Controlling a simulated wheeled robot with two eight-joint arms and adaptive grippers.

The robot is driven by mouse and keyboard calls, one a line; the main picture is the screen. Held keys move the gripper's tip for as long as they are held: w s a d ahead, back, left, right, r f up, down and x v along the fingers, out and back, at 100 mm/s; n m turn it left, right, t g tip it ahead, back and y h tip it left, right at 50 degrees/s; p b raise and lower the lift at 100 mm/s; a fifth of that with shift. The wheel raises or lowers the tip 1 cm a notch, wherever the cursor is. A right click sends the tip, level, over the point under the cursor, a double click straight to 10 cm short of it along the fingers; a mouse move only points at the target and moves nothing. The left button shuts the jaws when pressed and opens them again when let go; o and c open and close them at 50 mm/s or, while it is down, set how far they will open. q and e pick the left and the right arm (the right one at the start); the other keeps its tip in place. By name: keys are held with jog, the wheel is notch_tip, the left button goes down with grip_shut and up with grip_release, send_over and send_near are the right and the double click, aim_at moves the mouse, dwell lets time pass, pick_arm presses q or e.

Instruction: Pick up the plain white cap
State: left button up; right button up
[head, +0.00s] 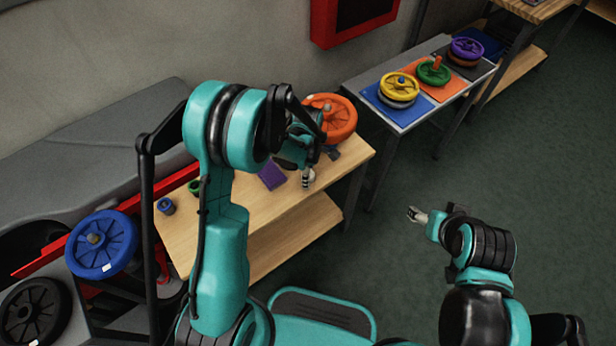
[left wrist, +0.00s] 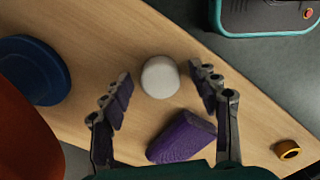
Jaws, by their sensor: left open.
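The plain white cap (left wrist: 160,76) is a round, pale piece on the wooden table top in the left wrist view. In the head view the cap (head: 310,175) shows small and partly hidden by my left gripper (head: 306,181). In the left wrist view my left gripper (left wrist: 160,71) is open. Its fingers are on either side of the cap, with a gap on each side. My right gripper (head: 416,215) is over the floor to the right, away from the table; its jaws are too small to read.
A purple block (left wrist: 182,141) lies close to the cap. A yellow-orange ring (left wrist: 287,149) and a blue disc (left wrist: 34,70) are farther off. A large orange wheel (head: 331,117) is at the table's far end. The table's edge (left wrist: 230,66) runs near the cap.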

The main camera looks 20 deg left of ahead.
pick_arm(q)
jog(key=shift+r, duration=0.1)
jog(key=c, duration=1.1)
jog(key=shift+r, duration=0.1)
